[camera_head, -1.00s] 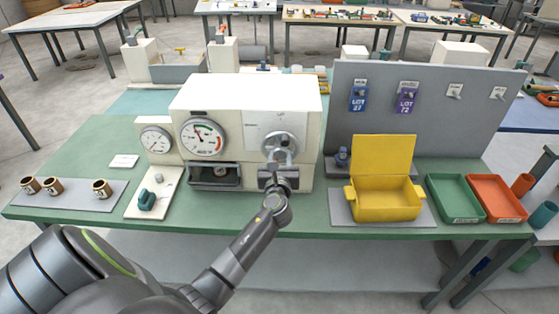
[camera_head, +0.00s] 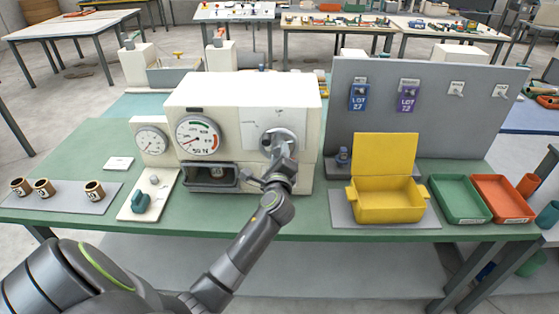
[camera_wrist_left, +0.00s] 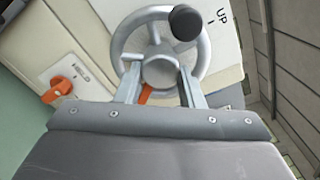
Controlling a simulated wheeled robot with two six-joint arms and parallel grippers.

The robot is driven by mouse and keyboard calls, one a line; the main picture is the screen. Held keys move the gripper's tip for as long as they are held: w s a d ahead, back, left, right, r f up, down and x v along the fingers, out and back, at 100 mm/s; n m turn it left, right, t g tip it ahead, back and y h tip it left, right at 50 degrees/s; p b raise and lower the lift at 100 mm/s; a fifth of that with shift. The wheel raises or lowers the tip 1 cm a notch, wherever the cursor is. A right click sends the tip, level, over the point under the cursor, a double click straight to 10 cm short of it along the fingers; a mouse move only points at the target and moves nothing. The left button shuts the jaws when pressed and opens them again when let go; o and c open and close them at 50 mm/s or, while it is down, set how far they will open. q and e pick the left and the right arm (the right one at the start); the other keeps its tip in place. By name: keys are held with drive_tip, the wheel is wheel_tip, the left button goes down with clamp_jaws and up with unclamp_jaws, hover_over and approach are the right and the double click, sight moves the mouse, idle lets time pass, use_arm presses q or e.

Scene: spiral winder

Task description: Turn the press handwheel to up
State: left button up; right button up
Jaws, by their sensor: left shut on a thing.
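The press (camera_head: 245,95) is a cream box on the green bench, with a grey handwheel (camera_head: 287,137) on the right of its front. In the left wrist view, the handwheel (camera_wrist_left: 203,50) is a silver ring with a hub and a black knob (camera_wrist_left: 185,22). The knob is at the upper right, close to the "UP" mark (camera_wrist_left: 222,17). My left gripper (camera_head: 278,166) is at the wheel, partly hiding it. In its wrist view, the fingers (camera_wrist_left: 160,78) are shut on the handwheel, one each side of the hub. An orange part shows below the hub. My right gripper is not in view.
Several brown cups stand on a mat at the left. A yellow box (camera_head: 388,200) and green and red trays stand at the right.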

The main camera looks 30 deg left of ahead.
use_arm(q)
drive_tip(key=n+b, duration=0.5)
drive_tip(key=n, duration=0.6)
drive_tip(key=n+b, duration=0.6)
drive_tip(key=n, duration=0.5)
drive_tip(key=shift+s+a+r, duration=0.1)
drive_tip(key=shift+r, duration=0.05)
drive_tip(key=n+b, duration=0.1)
drive_tip(key=n, duration=0.2)
drive_tip(key=shift+a+b, duration=0.1)
drive_tip(key=shift+b, duration=0.2)
drive_tip(key=shift+n+b, duration=0.5)
drive_tip(key=shift+n, duration=1.1)
drive_tip(key=o, duration=1)
drive_tip(key=shift+r, duration=0.1)
